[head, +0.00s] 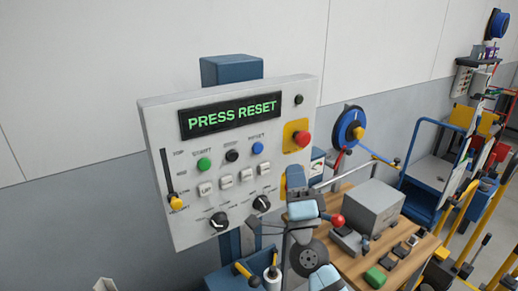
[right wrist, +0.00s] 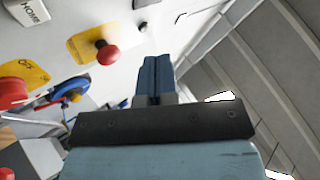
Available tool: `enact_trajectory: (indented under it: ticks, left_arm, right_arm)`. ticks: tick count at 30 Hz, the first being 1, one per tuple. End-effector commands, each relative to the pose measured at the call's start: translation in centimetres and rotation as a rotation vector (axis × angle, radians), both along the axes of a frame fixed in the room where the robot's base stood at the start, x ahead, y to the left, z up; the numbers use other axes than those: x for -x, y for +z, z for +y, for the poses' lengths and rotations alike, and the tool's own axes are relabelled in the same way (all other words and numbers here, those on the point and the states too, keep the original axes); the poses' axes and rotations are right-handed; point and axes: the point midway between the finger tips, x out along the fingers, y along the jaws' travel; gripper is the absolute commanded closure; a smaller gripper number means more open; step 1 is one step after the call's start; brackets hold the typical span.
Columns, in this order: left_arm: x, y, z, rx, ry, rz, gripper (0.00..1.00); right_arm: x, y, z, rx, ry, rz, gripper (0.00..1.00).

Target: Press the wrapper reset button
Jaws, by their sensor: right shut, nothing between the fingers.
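The grey wrapper panel (head: 160,225) shows green PRESS RESET text on its display (head: 230,113). The blue reset button (head: 257,148), under a RESET label, sits right of a black button (head: 232,156) and a green button (head: 204,164). The blue button is not visible in the right wrist view. My right gripper (head: 296,172) is at the panel's lower right, below and right of the blue button. In the right wrist view its blue fingers (right wrist: 155,70) are together and empty, pointing up past the panel. My left gripper is not in view.
A red mushroom button (head: 303,139) on a yellow plate is close above my right gripper; it shows in the right wrist view (right wrist: 107,53). Black knobs (head: 262,203) and a yellow-handled slider (head: 176,203) are on the panel. A cluttered wooden bench (head: 345,262) stands right.

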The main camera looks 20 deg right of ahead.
Motion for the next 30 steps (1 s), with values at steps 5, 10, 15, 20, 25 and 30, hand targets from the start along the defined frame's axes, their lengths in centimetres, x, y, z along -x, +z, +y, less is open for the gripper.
enact_trajectory:
  ticks: [5,10,15,20,25,30]
  left_arm:
    - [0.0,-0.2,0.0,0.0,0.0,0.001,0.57]
    - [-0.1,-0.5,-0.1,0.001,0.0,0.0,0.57]
    - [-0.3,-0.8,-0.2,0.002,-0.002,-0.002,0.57]
    - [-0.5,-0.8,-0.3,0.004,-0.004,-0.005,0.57]
    - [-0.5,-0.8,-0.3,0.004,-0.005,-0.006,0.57]
    - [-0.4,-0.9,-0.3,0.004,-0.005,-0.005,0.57]
  right_arm:
    - [-1.0,0.0,0.2,0.002,0.0,-0.002,1.0]
    - [-3.2,0.0,0.5,0.002,0.0,-0.001,1.0]
    - [-5.6,-0.1,0.8,0.001,0.001,-0.001,1.0]
    - [-7.4,0.0,1.1,0.002,0.0,0.0,1.0]
    - [-8.5,0.0,1.2,0.002,0.0,0.0,1.0]
    - [-8.7,0.0,1.3,0.001,0.0,0.001,1.0]
